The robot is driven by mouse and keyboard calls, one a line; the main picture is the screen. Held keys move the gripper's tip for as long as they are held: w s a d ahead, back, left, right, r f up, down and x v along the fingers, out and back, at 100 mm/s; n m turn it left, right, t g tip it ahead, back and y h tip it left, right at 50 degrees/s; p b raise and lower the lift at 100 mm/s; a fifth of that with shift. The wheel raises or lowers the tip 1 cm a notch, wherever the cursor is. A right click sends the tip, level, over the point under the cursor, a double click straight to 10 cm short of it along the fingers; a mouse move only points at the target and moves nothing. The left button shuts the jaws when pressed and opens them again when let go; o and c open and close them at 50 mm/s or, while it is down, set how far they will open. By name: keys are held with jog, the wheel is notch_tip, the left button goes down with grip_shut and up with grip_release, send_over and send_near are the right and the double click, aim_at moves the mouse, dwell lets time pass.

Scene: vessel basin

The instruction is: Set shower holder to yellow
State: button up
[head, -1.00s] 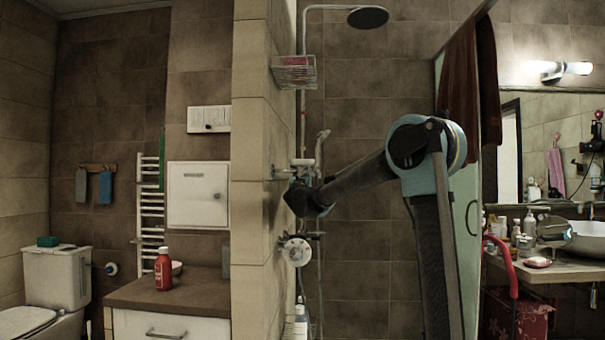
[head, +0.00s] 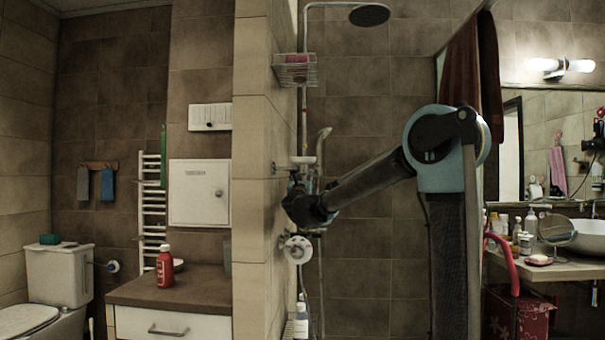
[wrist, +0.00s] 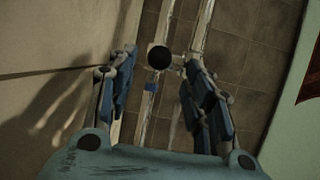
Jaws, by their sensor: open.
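A vertical shower rail (head: 304,115) stands by the corner of the tiled wall, with a hand shower (head: 323,138) and a pale holder piece (head: 303,160) on it. My gripper (head: 300,190) is in front of the rail just below that piece, partly hidden by my arm. In the wrist view my gripper (wrist: 159,72) is open, its blue fingers apart on both sides of the rail. A dark round knob (wrist: 158,57) shows between the fingertips, with a small blue piece (wrist: 151,87) just below it. I cannot make out a yellow mark. Contact is not visible.
A round white shower control (head: 297,249) is on the wall below my gripper. A wire basket (head: 294,70) hangs above. A bottle (head: 301,322) stands low beside the wall corner. The tiled wall right of the rail is bare.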

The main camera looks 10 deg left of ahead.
jog(key=shift+s+f, duration=0.15)
jog(key=shift+s, duration=0.15)
jog(key=shift+c, duration=0.6)
